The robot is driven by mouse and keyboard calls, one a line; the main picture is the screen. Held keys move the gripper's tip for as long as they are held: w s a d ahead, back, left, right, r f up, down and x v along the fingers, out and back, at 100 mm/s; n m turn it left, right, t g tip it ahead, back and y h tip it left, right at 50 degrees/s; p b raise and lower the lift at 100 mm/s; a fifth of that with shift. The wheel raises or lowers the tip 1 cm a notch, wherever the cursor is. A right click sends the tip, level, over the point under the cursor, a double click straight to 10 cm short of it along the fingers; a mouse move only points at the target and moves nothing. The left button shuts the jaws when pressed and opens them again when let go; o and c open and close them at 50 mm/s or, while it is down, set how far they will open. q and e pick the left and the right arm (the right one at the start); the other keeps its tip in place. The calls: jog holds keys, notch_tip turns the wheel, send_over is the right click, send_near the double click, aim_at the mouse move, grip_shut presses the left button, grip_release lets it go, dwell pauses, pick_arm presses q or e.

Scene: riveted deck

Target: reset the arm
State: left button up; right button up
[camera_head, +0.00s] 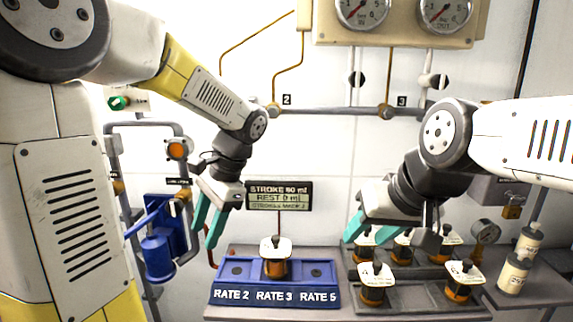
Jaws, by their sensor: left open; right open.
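My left gripper (206,232) hangs open and empty with its teal fingers pointing down. It is above and left of the blue tray (327,296), which is labelled RATE 2, RATE 3 and RATE 5. My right gripper (392,236) is open, also pointing down, in front of or above the grey rack (408,299) at the right. I cannot tell how close its fingers are to the orange jars there, and it partly hides the back ones. Both arms are bent at the elbow.
One white-topped orange jar (275,262) stands in the blue tray's middle slot. Several similar jars (373,284) stand in the grey rack. Two cream bottles (514,273) are at the far right. A blue pump (158,255) is at the left. Gauges (361,12) and pipes line the wall.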

pick_arm(q)
jog(key=s+d+r+n+t+h, duration=0.3)
jog(key=s+r+n+t+h, duration=0.2)
jog(key=s+n+t+h, duration=0.1)
jog(key=shift+s+n+t, duration=0.6)
jog(key=shift+s+n, duration=0.6)
jog(key=shift+s, duration=0.4)
jog(key=shift+a+r, duration=0.1)
jog(key=shift+a, duration=0.05)
